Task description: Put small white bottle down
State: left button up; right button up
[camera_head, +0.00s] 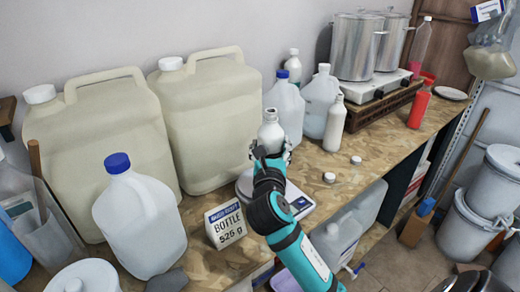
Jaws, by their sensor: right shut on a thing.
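A small white bottle (270,127) with a narrow neck is held upright in my right gripper (271,153). The fingers are shut around its lower part and hide its base. It is above or at the round plate of a scale (299,207); the gripper and wrist cover much of that scale, so I cannot tell whether the bottle touches it. Another slim white bottle (335,124) stands on the bench to the right. My left gripper is not in view.
A sign (226,224) reading "BOTTLE 525 g" stands left of the scale. Large jugs (211,118) and a blue-capped jug (140,222) crowd the left. A blue-capped bottle (287,108) stands close behind. The wooden bench (345,187) is mostly clear right of the scale, with small caps.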

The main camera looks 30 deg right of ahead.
jog(key=w+d+f, duration=0.1)
jog(key=w+f, duration=0.3)
jog(key=w, duration=0.1)
jog(key=shift+w+d, duration=0.25)
jog(key=shift+w, duration=0.15)
jog(key=o, duration=1.5)
jog(key=shift+f, duration=0.1)
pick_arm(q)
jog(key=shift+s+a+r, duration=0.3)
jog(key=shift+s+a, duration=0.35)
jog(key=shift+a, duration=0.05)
pick_arm(e)
jog(key=shift+o, duration=0.5)
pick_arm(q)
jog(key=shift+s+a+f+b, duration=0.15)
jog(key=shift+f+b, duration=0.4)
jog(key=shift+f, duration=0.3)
pick_arm(e)
jog(key=v, duration=1.2)
